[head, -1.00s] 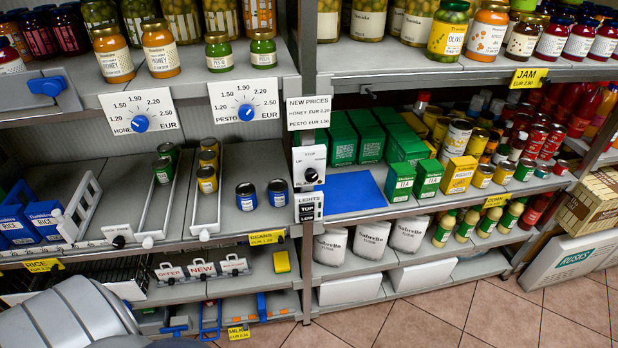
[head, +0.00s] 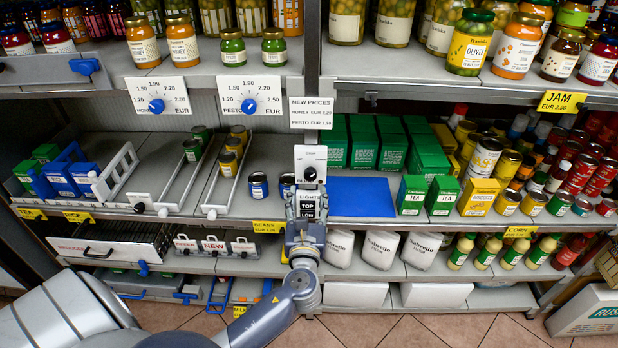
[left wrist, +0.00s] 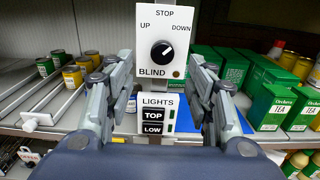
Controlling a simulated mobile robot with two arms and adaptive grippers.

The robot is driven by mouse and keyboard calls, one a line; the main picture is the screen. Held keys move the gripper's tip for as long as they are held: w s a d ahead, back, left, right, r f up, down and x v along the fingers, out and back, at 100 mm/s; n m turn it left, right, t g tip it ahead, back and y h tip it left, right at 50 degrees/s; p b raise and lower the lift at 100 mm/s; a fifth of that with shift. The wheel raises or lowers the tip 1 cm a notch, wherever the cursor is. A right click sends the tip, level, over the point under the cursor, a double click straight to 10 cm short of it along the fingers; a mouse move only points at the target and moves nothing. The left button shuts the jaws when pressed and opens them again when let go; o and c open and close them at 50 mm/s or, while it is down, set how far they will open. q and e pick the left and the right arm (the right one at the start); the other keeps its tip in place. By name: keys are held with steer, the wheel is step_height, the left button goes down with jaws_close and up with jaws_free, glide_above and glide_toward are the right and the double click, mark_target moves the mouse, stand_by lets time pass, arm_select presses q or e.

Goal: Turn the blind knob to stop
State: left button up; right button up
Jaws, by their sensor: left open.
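The blind knob (left wrist: 162,54) is round and black on a white panel (left wrist: 181,18) marked UP, STOP, DOWN and BLIND. Its white pointer line is tilted to the upper right, between STOP and DOWN. In the head view the knob (head: 310,174) sits on the shelf post, above the LIGHTS switches (left wrist: 153,115). My left gripper (head: 307,202) is in front of the post, just below the knob. In the left wrist view its open fingers (left wrist: 164,78) stand left and right of the panel, with nothing between them touching the knob. My right gripper is not in view.
A honey price dial (head: 157,106) and a pesto price dial (head: 249,106) are on the shelf edge to the left. Green tea boxes (head: 412,195) and a blue mat (head: 360,197) lie to the right. Dark blue cans (head: 259,186) stand left of the post.

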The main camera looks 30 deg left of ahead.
mark_target(310, 177)
arm_select(q)
steer(key=p+x, duration=0.1)
steer(key=x, duration=0.7)
steer(key=shift+w+d, duration=0.15)
steer(key=shift+c, duration=0.4)
steer(key=c, duration=1)
